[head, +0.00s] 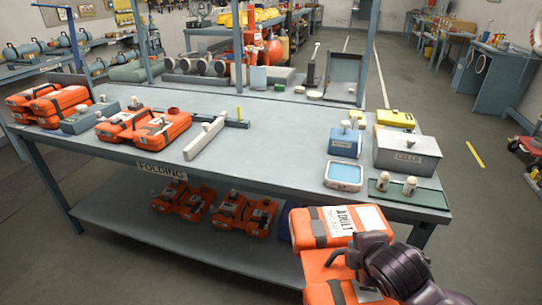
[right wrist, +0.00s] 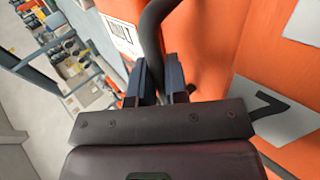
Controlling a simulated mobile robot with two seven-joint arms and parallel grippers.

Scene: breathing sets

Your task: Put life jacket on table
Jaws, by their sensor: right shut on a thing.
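An orange life jacket (head: 325,222) with grey straps and a white "ADULT" label hangs in front of the table's right front corner, its top near table height. My right gripper (head: 350,256) is at its right side. In the right wrist view my right gripper (right wrist: 161,80) is shut on a dark loop of the jacket (right wrist: 208,45). The table (head: 265,145) is grey-blue, with a "FOLDING" label on its front edge. Its middle top is bare. My left gripper is not in view.
Folded orange jackets (head: 145,127) and a long grey bar (head: 205,138) lie on the table's left half. A blue box (head: 345,143), a pale tray (head: 344,175), a grey "CELLS" box (head: 407,152) and a green tray (head: 425,197) stand at right. More jackets (head: 245,213) lie on the lower shelf.

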